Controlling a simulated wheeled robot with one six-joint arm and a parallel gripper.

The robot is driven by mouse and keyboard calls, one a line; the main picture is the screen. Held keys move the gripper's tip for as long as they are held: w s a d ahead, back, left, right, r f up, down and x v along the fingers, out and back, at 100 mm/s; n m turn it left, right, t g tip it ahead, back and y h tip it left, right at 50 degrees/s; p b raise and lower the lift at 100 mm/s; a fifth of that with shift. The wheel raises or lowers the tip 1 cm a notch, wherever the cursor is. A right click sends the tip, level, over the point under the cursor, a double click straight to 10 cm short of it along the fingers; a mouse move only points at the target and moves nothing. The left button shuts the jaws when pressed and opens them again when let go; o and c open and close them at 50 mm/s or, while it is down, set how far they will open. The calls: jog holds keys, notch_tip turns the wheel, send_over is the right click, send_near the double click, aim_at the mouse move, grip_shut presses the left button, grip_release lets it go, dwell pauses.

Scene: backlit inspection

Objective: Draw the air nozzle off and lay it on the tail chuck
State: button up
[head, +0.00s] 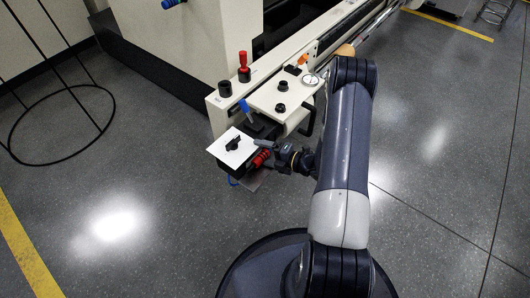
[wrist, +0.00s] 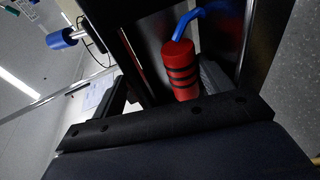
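The air nozzle appears to be the red cylinder with black bands (wrist: 181,66) and a blue hose at its top in the wrist view. In the head view, the red nozzle (head: 261,158) sits beside a dark block under a white plate (head: 232,147). My gripper (head: 259,150) is at the nozzle. In the wrist view, the nozzle is between my dark fingers, nearer the right one, with a clear gap to the left one. My gripper looks open. Whether the right finger touches the nozzle is unclear. I cannot tell for certain which part is the tail chuck.
A cream machine bed (head: 290,97) runs to the upper right, with a red-topped knob (head: 243,66), a blue lever (head: 245,108) and a round dial (head: 311,80). A black wire stand (head: 62,125) is at the left. Open grey floor lies in front.

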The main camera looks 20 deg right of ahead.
jog(key=shift+o, duration=0.2)
jog(key=shift+g+h, duration=0.4)
jog(key=shift+g, duration=0.2)
jog(key=f, duration=0.1)
jog(key=s+f, duration=0.1)
jog(key=f, duration=0.1)
jog(key=shift+s+d+f, duration=0.3)
jog(key=shift+s, duration=0.05)
jog(key=shift+t, duration=0.3)
jog(key=s+d+r+p, duration=0.2)
jog(key=d, duration=0.1)
jog(key=shift+s+d+r, duration=0.15)
jog(key=shift+s+r, duration=0.05)
jog(key=c, duration=0.8)
jog(key=o, duration=0.9)
jog(key=shift+y, duration=0.4)
jog(key=s+d+r, duration=0.1)
jog(key=s+d+r+p, duration=0.1)
jog(key=d+r, duration=0.1)
jog(key=shift+s+d, duration=0.2)
jog(key=shift+s, duration=0.2)
jog(key=shift+s+d+r+t, duration=0.2)
jog(key=shift+d+r+t, duration=0.05)
jog(key=shift+t, duration=0.05)
jog(key=shift+a, duration=0.1)
